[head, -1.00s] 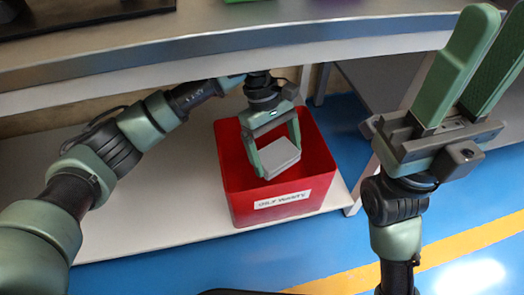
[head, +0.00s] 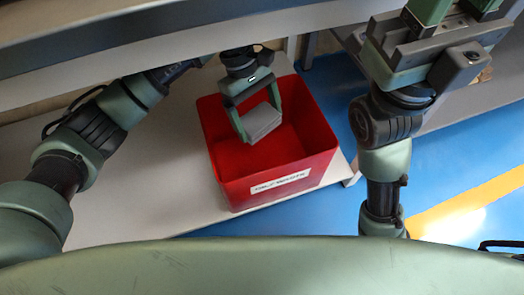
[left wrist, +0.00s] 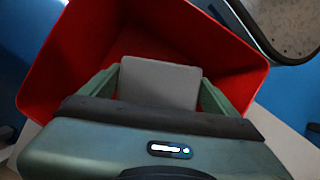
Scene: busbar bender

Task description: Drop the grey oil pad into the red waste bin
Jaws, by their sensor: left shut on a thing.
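The red waste bin (head: 236,192) stands on a pale low shelf in the head view, its open top facing up and a white label on its front. My left gripper (head: 260,124) is over the bin's opening, shut on the grey oil pad (head: 262,123), a flat grey square held between its two green fingers. In the left wrist view the pad (left wrist: 160,82) sits between the fingers, with the red walls of the bin (left wrist: 200,30) around it. My right gripper (head: 458,8) is open and empty at the top right, its fingertips cut off by the frame.
The pale shelf (head: 140,205) under the bin has clear room to its left. A bench with a metal edge (head: 180,45) runs above it, close over my left arm. Blue floor (head: 335,95) with a yellow stripe (head: 480,200) lies to the right.

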